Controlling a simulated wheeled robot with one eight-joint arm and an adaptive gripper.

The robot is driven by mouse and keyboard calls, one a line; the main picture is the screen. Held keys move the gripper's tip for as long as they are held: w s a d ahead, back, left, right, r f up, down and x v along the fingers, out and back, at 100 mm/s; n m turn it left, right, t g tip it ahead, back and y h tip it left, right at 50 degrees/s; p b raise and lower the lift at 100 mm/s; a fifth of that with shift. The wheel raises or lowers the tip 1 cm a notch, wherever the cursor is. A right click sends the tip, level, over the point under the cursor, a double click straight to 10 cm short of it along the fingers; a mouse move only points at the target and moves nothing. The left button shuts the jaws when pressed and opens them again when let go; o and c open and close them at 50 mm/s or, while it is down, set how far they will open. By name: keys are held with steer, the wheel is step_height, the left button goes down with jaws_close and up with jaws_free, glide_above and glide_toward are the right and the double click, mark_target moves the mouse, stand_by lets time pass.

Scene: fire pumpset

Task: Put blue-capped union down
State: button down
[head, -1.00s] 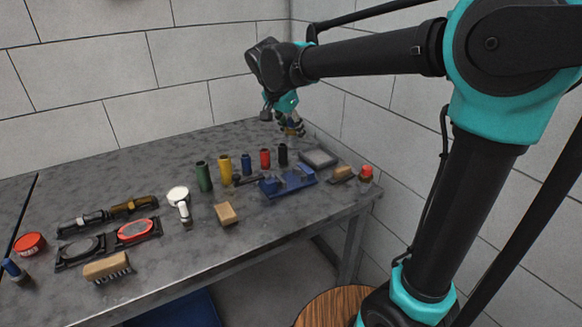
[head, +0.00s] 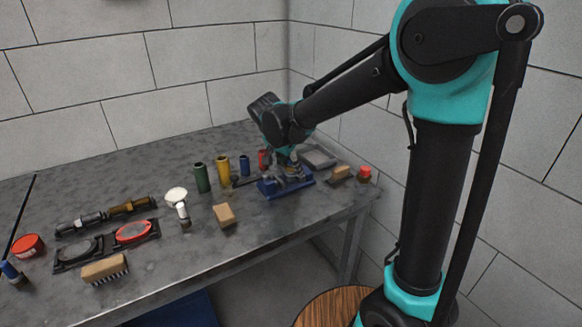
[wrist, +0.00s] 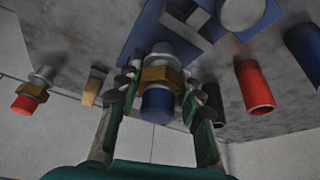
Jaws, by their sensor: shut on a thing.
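The blue-capped union (wrist: 157,103) has a brass nut and a pale metal end, with its blue cap facing the wrist camera. My gripper (wrist: 158,82) is shut on it, one finger on each side of the brass nut. In the head view my gripper (head: 292,168) is low over the blue holder (head: 272,190), and my wrist hides much of the union. The blue holder also shows in the wrist view (wrist: 150,28), right behind the metal end of the union. I cannot tell whether the union touches the holder.
A red-capped union (head: 364,173) and a wooden-backed brush (head: 340,174) stand right of the holder. A grey tray (head: 320,157) lies behind it. Red (head: 263,158), blue (head: 245,165), yellow (head: 223,170) and green (head: 202,177) cylinders stand to the left.

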steer(key=c, duration=1)
jaws_free()
steer(key=shift+f, duration=0.1)
steer(key=v, duration=1.2)
